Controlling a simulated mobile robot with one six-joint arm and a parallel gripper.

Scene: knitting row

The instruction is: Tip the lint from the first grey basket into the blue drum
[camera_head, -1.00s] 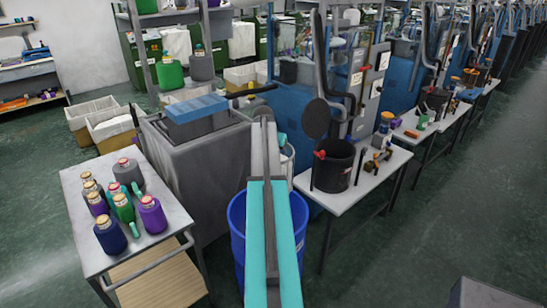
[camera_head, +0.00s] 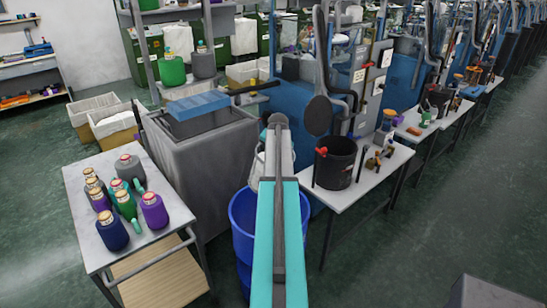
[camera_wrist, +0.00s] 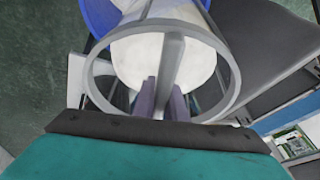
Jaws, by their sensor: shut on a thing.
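My gripper (camera_wrist: 163,86) is shut on the handle bar of a grey basket, with one purple finger on each side of it. The basket's round grey rim (camera_wrist: 236,80) shows in the wrist view, with white lint (camera_wrist: 137,60) inside. In the head view the whitish basket (camera_head: 257,170) is mostly hidden behind my arm. The blue drum (camera_head: 241,212) stands on the floor below and in front of the basket, partly covered by my arm. Its blue edge also shows at the upper left of the wrist view (camera_wrist: 99,15).
A grey cart (camera_head: 82,215) with several bottles stands at the left. A big grey bin (camera_head: 205,180) is left of the drum. A white table (camera_head: 345,195) with a black bucket (camera_head: 335,165) is close at the right. Open floor lies at the far right.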

